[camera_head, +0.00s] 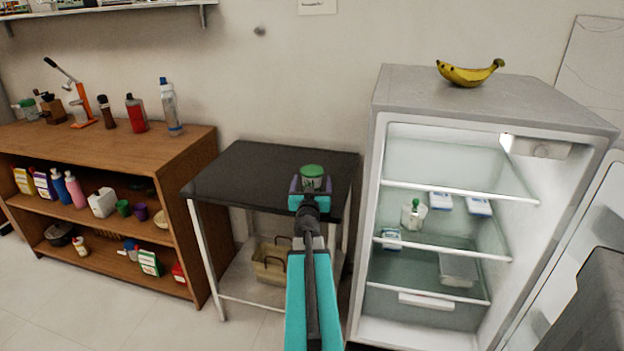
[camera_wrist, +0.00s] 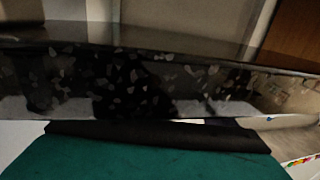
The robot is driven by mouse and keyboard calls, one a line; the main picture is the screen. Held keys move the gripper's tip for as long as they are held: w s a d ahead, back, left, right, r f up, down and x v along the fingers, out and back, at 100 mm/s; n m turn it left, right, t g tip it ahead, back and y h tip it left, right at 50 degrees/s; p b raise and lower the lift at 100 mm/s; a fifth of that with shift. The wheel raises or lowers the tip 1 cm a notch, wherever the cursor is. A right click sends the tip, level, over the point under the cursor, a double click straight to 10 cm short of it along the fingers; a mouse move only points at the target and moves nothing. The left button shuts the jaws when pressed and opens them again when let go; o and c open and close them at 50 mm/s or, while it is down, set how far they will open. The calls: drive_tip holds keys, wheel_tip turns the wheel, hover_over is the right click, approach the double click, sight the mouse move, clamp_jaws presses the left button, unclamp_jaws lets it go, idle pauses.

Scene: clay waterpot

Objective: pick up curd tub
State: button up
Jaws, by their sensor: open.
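The curd tub (camera_head: 313,171), a small pale tub with a green lid, is at the front right of the black table (camera_head: 250,170) in the head view. My gripper (camera_head: 311,185) is at the table's front edge, right at the tub, with its open fingers showing on either side of the tub's lower part. I cannot tell whether the fingers touch it. The wrist view shows the speckled table edge (camera_wrist: 130,85) close up and a dark green surface below; the tub cannot be made out there.
The open fridge (camera_head: 440,90) stands right of the table, with several items inside and a banana (camera_head: 470,73) on top. A wooden shelf unit (camera_head: 175,160) with bottles stands at the left. A basket (camera_head: 272,262) sits on the table's lower shelf. The table's left part is clear.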

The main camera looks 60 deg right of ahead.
drive_tip(key=shift+x, duration=1.55)
drive_tip(key=c, duration=1.3)
drive_tip(key=shift+c, duration=0.5)
drive_tip(key=shift+w+a+r+p, duration=0.1)
drive_tip(key=shift+w+r+p, duration=0.1)
drive_tip(key=shift+p, duration=0.1)
